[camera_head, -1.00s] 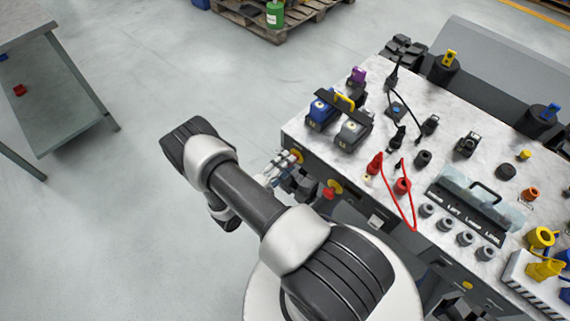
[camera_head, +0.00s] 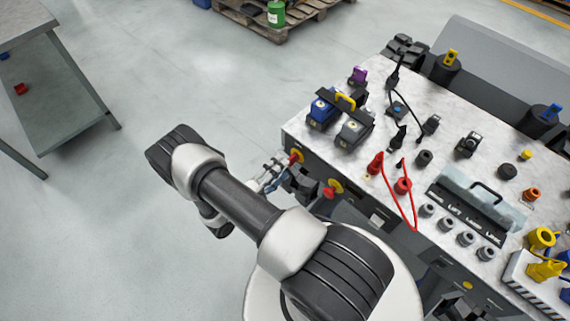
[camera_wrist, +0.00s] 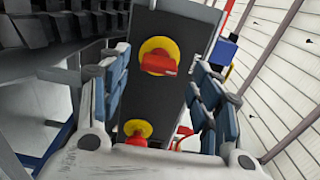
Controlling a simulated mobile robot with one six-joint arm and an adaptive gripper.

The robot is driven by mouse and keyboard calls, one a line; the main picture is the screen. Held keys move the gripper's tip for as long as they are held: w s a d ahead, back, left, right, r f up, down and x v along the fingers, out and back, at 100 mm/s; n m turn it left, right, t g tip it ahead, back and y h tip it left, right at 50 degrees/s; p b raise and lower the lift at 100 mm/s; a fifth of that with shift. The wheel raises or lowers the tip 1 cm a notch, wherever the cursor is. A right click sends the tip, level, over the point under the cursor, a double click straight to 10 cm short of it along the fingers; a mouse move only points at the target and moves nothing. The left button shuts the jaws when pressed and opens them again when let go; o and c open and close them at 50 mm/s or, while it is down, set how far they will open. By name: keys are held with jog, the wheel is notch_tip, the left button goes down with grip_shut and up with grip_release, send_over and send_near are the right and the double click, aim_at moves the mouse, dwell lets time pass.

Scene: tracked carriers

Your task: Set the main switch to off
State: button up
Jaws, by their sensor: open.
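Two red rotary handles on round yellow plates sit on the dark side panel of the carrier. One red handle (camera_wrist: 158,62) is in the upper middle of the wrist view, lying roughly crosswise; it also shows in the head view (camera_head: 296,157). The second red handle (camera_wrist: 136,139) is low in the wrist view and shows in the head view (camera_head: 332,190). No readable label tells which is the main switch. My gripper (camera_wrist: 158,92) is open and empty, its blue-grey fingers on either side of the panel strip with the first handle ahead between them. Contact cannot be seen.
The carrier's top (camera_head: 300,127) holds blue and grey batteries, black plugs, a red cable (camera_head: 410,205) and a labelled lever box (camera_head: 470,212). A grey table (camera_head: 60,110) stands at the left.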

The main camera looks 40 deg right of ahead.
jog(key=a, duration=0.8)
jog(key=shift+s+a, duration=0.35)
jog(key=shift+a, duration=0.05)
